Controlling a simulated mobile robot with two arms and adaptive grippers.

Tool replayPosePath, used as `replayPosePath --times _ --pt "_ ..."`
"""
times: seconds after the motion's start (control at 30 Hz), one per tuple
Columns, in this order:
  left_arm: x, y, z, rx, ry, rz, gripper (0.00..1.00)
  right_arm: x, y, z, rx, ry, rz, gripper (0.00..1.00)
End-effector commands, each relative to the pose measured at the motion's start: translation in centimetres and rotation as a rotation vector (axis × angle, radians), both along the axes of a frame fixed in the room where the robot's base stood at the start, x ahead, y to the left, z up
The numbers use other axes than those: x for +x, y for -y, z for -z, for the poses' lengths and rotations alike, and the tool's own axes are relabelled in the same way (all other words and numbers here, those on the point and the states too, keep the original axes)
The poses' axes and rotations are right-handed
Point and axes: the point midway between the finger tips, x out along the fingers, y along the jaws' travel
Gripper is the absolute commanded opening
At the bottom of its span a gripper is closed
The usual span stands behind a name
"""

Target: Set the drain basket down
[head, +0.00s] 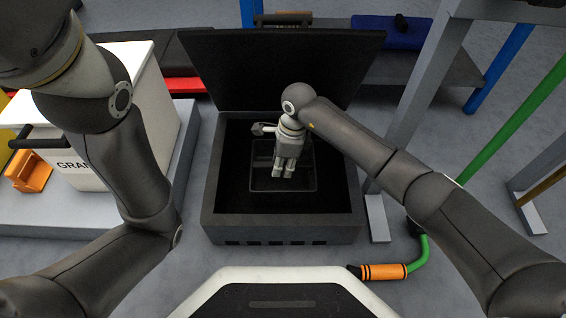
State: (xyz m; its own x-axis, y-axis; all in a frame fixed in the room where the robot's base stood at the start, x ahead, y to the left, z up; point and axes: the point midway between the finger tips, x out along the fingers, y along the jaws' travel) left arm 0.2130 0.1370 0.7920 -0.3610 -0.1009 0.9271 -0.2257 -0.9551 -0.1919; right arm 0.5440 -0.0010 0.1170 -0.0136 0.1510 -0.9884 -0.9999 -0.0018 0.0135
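A black box (281,228) stands open in the middle of the head view, with its dark lid (280,70) raised at the back. Inside it is a dark rectangular tray-like piece (300,184) with a thin rim, perhaps the drain basket; dark on dark, its depth and edges are hard to make out. My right gripper (284,174) is inside the box outline, pointing down over this piece. Its fingers look close together, but whether they grip anything is hidden. My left arm rises along the left side; its gripper is outside the picture.
A white container (150,130) with a black handle stands on the left, beside an orange item (28,171). A grey post (425,75) rises right of the box. An orange-gripped green hose (384,271) lies at front right. Blue and green poles stand farther right.

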Motion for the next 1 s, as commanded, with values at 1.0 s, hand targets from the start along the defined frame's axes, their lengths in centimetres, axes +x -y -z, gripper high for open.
replayPosePath --times 1.0 --pt "-0.1 -0.1 -4.9 -0.002 0.001 0.001 0.0 0.1 0.9 -6.2 -0.001 0.001 0.0 0.41"
